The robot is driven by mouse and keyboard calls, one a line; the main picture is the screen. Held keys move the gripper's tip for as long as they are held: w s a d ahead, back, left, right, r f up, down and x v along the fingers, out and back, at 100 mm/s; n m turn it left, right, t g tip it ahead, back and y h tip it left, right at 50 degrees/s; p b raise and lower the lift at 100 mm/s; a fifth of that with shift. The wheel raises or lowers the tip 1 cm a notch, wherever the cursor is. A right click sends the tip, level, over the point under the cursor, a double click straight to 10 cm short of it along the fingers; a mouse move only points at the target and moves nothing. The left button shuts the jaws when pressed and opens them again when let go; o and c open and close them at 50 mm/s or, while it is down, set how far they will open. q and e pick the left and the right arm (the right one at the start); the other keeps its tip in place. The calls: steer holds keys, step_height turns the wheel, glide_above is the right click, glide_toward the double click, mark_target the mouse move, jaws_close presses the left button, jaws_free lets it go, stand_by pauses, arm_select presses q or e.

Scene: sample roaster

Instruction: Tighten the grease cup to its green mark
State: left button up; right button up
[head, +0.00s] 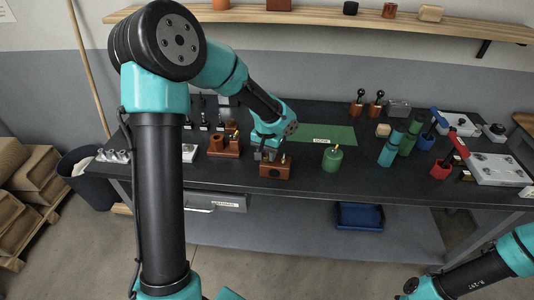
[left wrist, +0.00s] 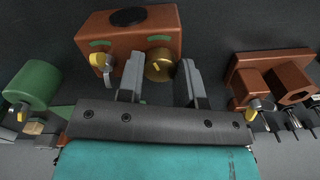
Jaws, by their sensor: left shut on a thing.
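A red-brown block (head: 275,170) stands on the dark bench below my left gripper (head: 266,155). In the left wrist view the block (left wrist: 125,28) has two green marks on its face. The round brass grease cup (left wrist: 161,68) sits on the block's face beneath the right green mark (left wrist: 159,38). A pale line shows on the cup, but its exact alignment with the mark is hard to judge. My left gripper (left wrist: 160,82) has one finger on each side of the cup and is shut on it. My right gripper is outside the head view; only its arm shows at lower right.
A grey and yellow knob (left wrist: 101,61) is on the block, left of the cup. A green canister (head: 332,159) stands right of the block, and a brown twin-socket holder (head: 224,146) stands left. A green mat (head: 335,133) lies behind. Bottles and tools crowd the bench's right.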

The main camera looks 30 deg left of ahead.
mark_target(267, 155)
arm_select(q)
steer(key=shift+m, duration=1.9)
steer(key=o, duration=0.9)
steer(key=shift+o, duration=0.2)
step_height(267, 155, up, 18)
steer(key=shift+f, duration=0.25)
